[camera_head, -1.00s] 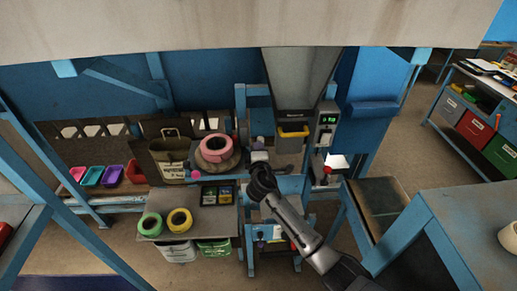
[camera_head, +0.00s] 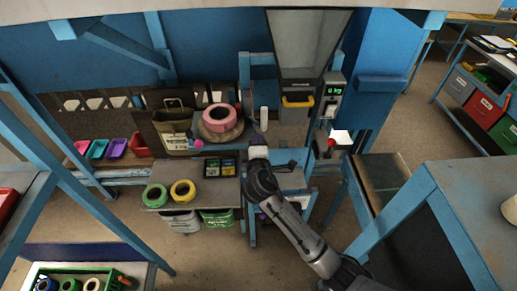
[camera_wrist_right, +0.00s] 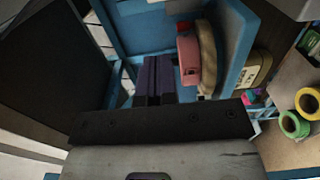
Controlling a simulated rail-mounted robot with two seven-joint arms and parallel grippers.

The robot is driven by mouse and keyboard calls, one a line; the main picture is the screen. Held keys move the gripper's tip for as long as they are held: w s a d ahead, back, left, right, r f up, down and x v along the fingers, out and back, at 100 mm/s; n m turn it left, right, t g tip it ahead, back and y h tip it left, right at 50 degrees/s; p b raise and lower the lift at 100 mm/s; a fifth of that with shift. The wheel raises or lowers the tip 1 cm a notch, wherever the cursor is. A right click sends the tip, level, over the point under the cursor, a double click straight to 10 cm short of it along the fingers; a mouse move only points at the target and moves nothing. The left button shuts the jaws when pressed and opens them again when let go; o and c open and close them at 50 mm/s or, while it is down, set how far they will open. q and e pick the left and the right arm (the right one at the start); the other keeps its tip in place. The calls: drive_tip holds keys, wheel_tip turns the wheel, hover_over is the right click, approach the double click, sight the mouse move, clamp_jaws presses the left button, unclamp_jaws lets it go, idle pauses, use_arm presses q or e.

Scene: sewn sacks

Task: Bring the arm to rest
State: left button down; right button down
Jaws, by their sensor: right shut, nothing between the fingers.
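My right arm comes in from the bottom right in the head view. Its gripper (camera_head: 258,140) is over the middle of the work area, in front of the hopper and right of the pink roll (camera_head: 219,117). In the right wrist view its two dark purple fingers (camera_wrist_right: 157,80) lie side by side, closed and empty. My left gripper is in neither view.
A brown sack (camera_head: 174,126) stands left of the pink roll. Green tape (camera_head: 155,195) and yellow tape (camera_head: 183,190) lie on the low bench (camera_head: 214,192). Floor is open at bottom centre.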

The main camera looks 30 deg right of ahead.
drive_tip(key=shift+v, duration=1.25)
drive_tip(key=shift+d, duration=0.15)
drive_tip(key=p, duration=0.2)
approach(262, 113)
drive_tip(key=w, duration=0.5)
drive_tip(key=shift+w+d, duration=0.25)
drive_tip(key=shift+d, duration=0.35)
drive_tip(key=shift+w+d, duration=0.2)
drive_tip(key=shift+d, duration=0.4)
drive_tip(key=shift+w+d, duration=0.25)
drive_tip(key=shift+d, duration=0.35)
